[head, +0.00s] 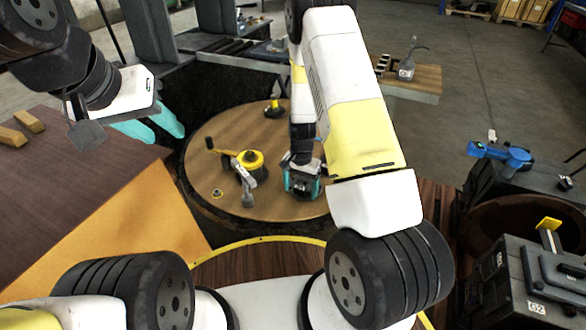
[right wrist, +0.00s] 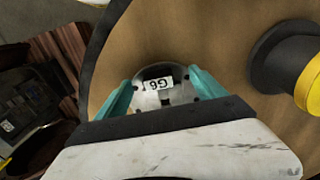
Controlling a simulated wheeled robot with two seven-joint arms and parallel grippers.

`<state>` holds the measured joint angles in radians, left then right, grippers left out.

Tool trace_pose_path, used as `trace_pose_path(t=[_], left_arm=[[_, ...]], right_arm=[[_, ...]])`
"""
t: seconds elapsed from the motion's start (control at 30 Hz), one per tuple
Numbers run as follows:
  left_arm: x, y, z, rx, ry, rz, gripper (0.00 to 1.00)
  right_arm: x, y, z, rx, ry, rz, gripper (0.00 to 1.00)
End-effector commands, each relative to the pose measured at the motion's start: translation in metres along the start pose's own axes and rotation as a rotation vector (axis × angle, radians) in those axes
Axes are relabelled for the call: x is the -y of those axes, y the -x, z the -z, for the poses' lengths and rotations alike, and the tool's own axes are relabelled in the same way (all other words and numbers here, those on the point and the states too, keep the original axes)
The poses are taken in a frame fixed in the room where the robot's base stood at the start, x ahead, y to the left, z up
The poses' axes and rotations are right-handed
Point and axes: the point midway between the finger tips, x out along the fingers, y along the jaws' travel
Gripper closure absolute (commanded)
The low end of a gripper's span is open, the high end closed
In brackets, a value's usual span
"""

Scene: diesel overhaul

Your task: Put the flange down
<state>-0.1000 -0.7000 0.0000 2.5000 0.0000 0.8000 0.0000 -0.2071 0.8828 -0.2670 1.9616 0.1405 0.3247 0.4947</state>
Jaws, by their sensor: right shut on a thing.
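The flange (right wrist: 152,98) is a round grey metal disc with small holes and a white G6 label, seen in the right wrist view. My right gripper (head: 303,188) is shut on it, with a teal finger on each side of the disc. The gripper is over the right part of the round wooden table (head: 225,130), and in the head view it mostly hides the flange. I cannot tell whether the flange touches the table top. My left gripper (head: 152,130) is off to the left, with its teal fingers apart and nothing visible between them.
A yellow and black tool (head: 250,160) stands on the round table, left of my right gripper. A smaller yellow-black part (head: 273,108) is further back, and a small ring (head: 217,193) lies at the left. A black case (head: 540,275) stands at right.

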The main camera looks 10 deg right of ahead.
Motion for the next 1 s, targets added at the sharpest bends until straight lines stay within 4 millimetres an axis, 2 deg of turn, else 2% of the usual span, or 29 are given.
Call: trace_pose_path(t=[0.4, 0.43, 0.5, 0.8, 0.87, 1.0], left_arm=[[0.0, 0.0, 0.0, 0.0, 0.0, 0.0, 0.6], [0.0, 0.0, 0.0, 0.0, 0.0, 0.0, 0.6], [0.0, 0.0, 0.0, 0.0, 0.0, 0.0, 0.6], [0.0, 0.0, 0.0, 0.0, 0.0, 0.0, 0.6], [0.0, 0.0, 0.0, 0.0, 0.0, 0.0, 0.6], [0.0, 0.0, 0.0, 0.0, 0.0, 0.0, 0.6]], right_arm=[[0.001, -0.008, 0.0, -0.002, 0.0, 0.003, 0.93], [0.001, -0.008, 0.0, -0.001, 0.0, 0.002, 0.14], [0.001, -0.008, 0.0, -0.001, 0.0, 0.002, 0.01], [0.001, -0.005, 0.0, -0.002, 0.0, 0.003, 0.0], [0.001, 0.001, 0.0, -0.002, 0.0, 0.003, 0.0], [0.001, 0.024, 0.001, -0.004, 0.001, 0.004, 0.0]])
